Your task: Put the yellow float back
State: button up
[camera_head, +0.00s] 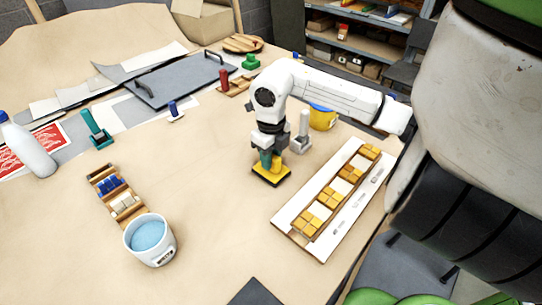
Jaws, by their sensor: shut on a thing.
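The yellow float (271,178) has a flat yellow and dark base. A green part shows above the base, below my gripper. My gripper (268,152) points down and is shut on the float from above, near the middle of the table. The arm partly hides the handle. I cannot tell whether the base touches the table or hangs just above it.
A mosaic panel (286,222) with yellow and white tiles lies to the right. A grey-handled tool (302,131) and yellow bucket (323,118) stand behind. A white bucket (153,255) and tile tray (101,175) are front left. Table between is clear.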

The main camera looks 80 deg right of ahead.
jog(key=o, duration=0.9)
jog(key=shift+f, duration=0.1)
jog(key=shift+o, duration=0.2)
notch_tip(320, 180, up, 12)
jog(key=b, duration=0.1)
jog(key=shift+b, duration=0.35)
